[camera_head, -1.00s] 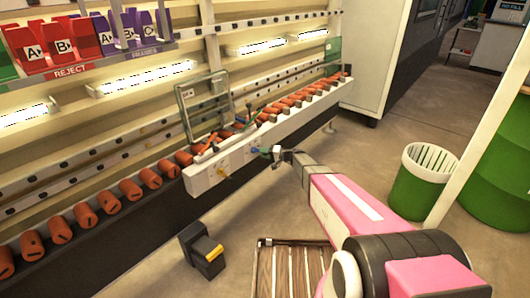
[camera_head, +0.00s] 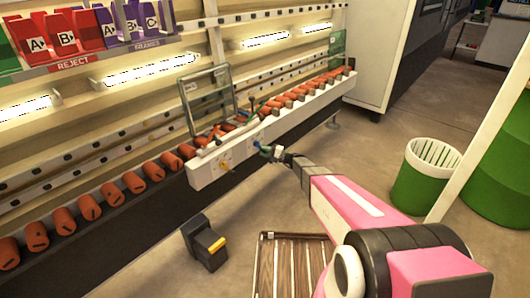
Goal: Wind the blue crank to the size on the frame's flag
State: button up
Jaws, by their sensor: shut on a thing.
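The blue crank (camera_head: 261,141) is on the front face of the white beam, right of a yellow crank (camera_head: 228,168). It is small and partly hidden by my gripper. My gripper (camera_head: 269,152) is at the blue crank, shut on its handle as far as I can tell. The upright glass frame (camera_head: 207,99) stands on the line behind the white beam (camera_head: 205,172). A flag with a readable size cannot be made out on the frame from here.
Orange rollers (camera_head: 152,172) line the conveyor on both sides of the beam. A green bin (camera_head: 425,180) stands at right. Red reject bins (camera_head: 62,35) are upper left.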

dwell(0.3)
jog(key=o, duration=0.9)
jog(key=shift+d, duration=0.1)
jog(key=v, duration=1)
jog(key=shift+s+d+f, duration=0.1)
jog(key=shift+s+d, duration=0.05)
jog(key=shift+d, duration=0.15)
